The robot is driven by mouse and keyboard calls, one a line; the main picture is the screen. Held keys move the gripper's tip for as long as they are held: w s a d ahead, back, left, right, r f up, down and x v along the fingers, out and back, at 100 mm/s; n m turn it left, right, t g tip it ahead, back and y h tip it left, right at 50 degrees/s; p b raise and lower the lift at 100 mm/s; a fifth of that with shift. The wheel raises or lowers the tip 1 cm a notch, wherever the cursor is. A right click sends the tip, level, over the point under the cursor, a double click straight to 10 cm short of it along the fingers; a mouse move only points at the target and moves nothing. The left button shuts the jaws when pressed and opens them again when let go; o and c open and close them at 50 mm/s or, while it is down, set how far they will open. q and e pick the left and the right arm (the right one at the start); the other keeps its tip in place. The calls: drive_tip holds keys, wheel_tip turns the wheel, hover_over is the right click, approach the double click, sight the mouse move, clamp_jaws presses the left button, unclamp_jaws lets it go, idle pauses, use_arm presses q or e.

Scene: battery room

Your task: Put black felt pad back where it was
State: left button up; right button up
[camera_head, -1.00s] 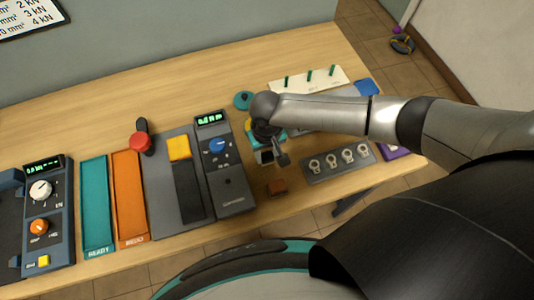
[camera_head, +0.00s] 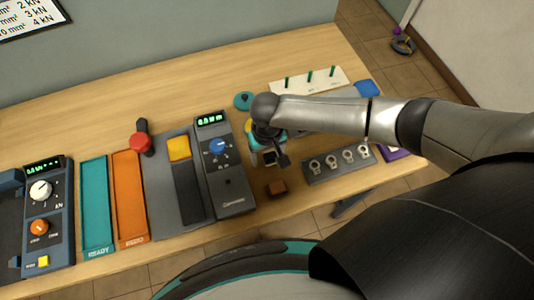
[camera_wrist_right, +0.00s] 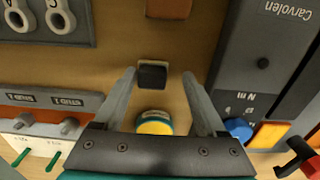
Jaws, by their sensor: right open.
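The black felt pad appears to be the small dark square block (camera_wrist_right: 152,76) on the wooden table. In the right wrist view it lies between my two fingertips, with gaps at both sides. In the head view a dark patch (camera_head: 270,158) beside the fingers is probably the same block, partly hidden by my gripper. My right gripper (camera_wrist_right: 158,78) is open around it, pointing down; it also shows in the head view (camera_head: 279,158). Whether the fingertips touch the table is unclear. My left gripper is not in view.
A yellow-topped round item (camera_wrist_right: 155,122) sits close behind the block. A brown block (camera_head: 276,188) lies in front. A grey meter (camera_head: 228,180) stands left; a grey key-like rack (camera_head: 338,164) stands right.

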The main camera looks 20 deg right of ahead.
sight(267, 158)
wheel_tip(267, 158, up, 12)
drive_tip(key=p, duration=0.1)
drive_tip(key=shift+p, duration=0.4)
